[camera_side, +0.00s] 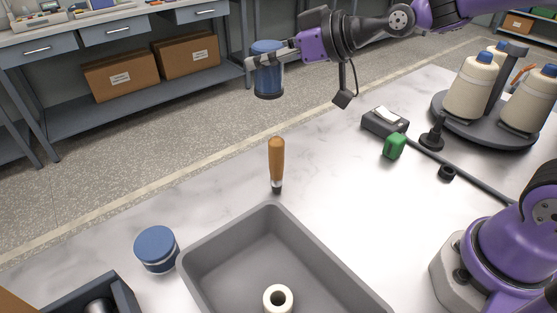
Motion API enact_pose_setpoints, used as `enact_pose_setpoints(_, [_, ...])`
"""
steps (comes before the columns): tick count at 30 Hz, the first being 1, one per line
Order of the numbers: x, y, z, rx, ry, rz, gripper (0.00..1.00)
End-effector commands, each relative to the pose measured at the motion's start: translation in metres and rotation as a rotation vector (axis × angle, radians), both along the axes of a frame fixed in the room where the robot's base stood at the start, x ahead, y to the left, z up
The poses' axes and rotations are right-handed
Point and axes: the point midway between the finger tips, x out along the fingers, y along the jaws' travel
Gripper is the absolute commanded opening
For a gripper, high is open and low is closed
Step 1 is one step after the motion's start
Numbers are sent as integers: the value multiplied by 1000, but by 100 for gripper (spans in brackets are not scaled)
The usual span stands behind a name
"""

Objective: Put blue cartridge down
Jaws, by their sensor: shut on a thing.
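My gripper (262,60) is shut on the blue cartridge (269,78), a blue cylinder with a dark lower end. It holds the cartridge roughly upright, high in the picture, and the floor shows behind it. The fingers cover part of its upper side. A second blue-topped cylinder (156,248) stands on the white table at the lower left, left of the grey tray (232,231).
A bobbin (278,299) is in the grey tray. A wooden-handled tool (277,163) is behind it. A dark box (110,296) is at lower left. Cone spools (470,85), a green block (394,146) and a small device (385,122) are right.

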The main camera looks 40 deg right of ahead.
Motion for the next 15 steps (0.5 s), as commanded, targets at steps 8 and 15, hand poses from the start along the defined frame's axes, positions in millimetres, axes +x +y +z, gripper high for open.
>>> enact_pose_setpoints(8, [14,111,-65,-2,6,152,4])
enact_pose_setpoints(15, [9,145,-95,-1,4,197,4])
